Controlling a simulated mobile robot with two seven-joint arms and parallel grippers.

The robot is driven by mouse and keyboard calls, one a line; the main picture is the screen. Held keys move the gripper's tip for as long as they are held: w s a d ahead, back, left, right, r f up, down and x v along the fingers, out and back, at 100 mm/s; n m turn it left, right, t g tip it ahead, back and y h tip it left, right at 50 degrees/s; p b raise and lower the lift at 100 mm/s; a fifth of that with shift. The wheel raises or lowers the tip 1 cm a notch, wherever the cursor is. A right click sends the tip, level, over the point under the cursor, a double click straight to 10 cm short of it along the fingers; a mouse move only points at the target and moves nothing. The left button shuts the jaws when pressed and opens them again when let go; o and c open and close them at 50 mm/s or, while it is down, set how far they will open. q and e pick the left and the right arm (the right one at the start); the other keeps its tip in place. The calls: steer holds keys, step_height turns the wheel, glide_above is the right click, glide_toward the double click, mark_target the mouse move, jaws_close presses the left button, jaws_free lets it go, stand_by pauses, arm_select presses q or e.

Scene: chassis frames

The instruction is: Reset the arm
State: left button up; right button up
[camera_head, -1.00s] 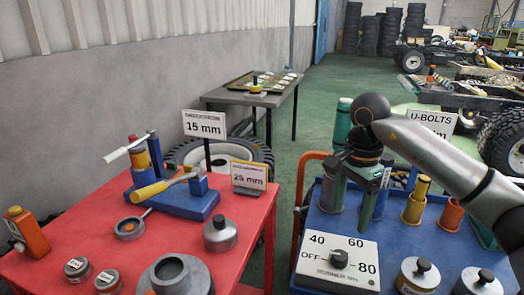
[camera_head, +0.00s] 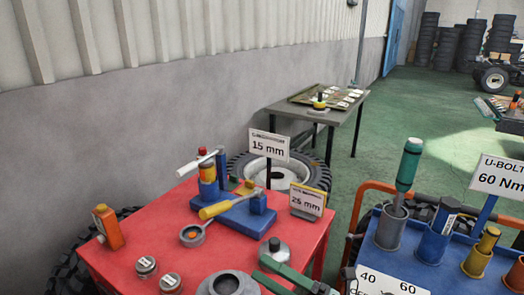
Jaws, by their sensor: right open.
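My right gripper (camera_head: 260,268) shows at the bottom edge, low over the front right part of the red table (camera_head: 150,228). Its two green fingers point left and stand apart, with nothing seen between them. The rest of the right arm is mostly cut off by the bottom edge. A grey lidded pot (camera_head: 274,252) stands just behind the fingers, and a grey ring-shaped part (camera_head: 228,284) is to their left. I cannot tell whether the fingers touch either. My left gripper is not in view.
A blue fixture (camera_head: 235,217) with a yellow-handled tool, an orange bottle (camera_head: 108,227) and signs (camera_head: 268,146) are on the red table. The blue cart (camera_head: 410,262) at right holds a green-handled tool (camera_head: 408,165) and cups. A grey table (camera_head: 300,113) stands behind. Green floor lies open beyond.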

steer(key=s+d+f+m+t+h+p, duration=0.1)
steer(key=d+f+m+t+h, duration=0.2)
steer(key=d+f+m+h, duration=0.55)
steer(key=s+d+f+m+t+h+p, duration=0.1)
steer(key=d+f+m+t+h+p, duration=0.3)
steer(key=m, duration=1)
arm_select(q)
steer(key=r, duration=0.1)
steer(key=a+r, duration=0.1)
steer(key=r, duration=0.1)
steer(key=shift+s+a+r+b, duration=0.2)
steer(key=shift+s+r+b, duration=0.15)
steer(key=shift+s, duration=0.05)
arm_select(e)
steer(key=s+d+f+m+g+h, duration=0.2)
steer(key=s+f+m+g+h, duration=0.3)
steer(key=s+f, duration=0.9)
steer(key=m+g, duration=0.1)
steer(key=m, duration=0.2)
steer(key=shift+d+f+g, duration=0.15)
steer(key=shift+d+g, duration=0.25)
steer(key=shift+m, duration=0.25)
